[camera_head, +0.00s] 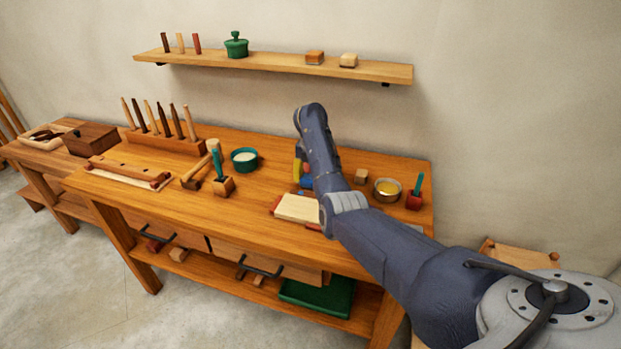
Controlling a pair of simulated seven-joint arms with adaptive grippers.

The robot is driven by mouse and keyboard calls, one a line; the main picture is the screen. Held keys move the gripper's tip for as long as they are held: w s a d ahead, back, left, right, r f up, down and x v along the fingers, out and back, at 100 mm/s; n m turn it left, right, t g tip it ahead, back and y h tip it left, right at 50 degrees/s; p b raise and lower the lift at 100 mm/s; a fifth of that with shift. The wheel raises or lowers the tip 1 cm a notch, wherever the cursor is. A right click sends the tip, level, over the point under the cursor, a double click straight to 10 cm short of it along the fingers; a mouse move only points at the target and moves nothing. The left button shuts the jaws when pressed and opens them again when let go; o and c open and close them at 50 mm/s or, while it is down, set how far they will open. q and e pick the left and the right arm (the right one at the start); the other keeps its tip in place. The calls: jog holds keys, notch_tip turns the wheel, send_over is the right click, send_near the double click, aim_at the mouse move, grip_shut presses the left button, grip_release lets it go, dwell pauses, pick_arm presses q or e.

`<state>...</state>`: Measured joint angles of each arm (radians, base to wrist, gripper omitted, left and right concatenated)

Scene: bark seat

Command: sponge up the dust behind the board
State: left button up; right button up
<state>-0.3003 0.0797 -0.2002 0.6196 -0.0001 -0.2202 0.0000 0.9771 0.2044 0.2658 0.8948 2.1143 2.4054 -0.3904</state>
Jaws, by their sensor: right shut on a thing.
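My right arm reaches in from the lower right over the bench, and its wrist bends down behind the pale board. My right gripper (303,178) is mostly hidden by my own arm. It is shut on a narrow yellow piece (297,170) that looks like the sponge, with small red and blue patches beside it. The pale board (298,207) lies on the bench just in front of the gripper, with red bits at its edges. No dust can be made out behind the board; my arm covers part of that area. My left gripper is not in view.
On the workbench (250,200), a small wooden block (361,176), a metal bowl with yellow contents (387,190) and a red holder (414,200) stand right of my arm. A green bowl (244,159) and a tool block (223,186) stand left. A wall shelf (280,63) hangs above.

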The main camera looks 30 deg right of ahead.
jog(key=shift+f, duration=0.6)
dwell(0.6)
jog(key=shift+s+d, duration=0.1)
jog(key=shift+s+d+r, duration=0.1)
jog(key=shift+s+d, duration=1.4)
jog(key=shift+s, duration=0.3)
jog(key=shift+w+a+f, duration=0.2)
jog(key=shift+w+a, duration=1.45)
jog(key=shift+w, duration=0.2)
jog(key=shift+d, duration=0.1)
jog(key=shift+s+d+r, duration=0.1)
jog(key=shift+s+d, duration=0.7)
jog(key=shift+s, duration=0.15)
jog(key=shift+s+d, duration=0.75)
jog(key=shift+s, duration=0.2)
jog(key=shift+w, duration=0.1)
jog(key=shift+w+a, duration=1.6)
jog(key=shift+w, duration=0.25)
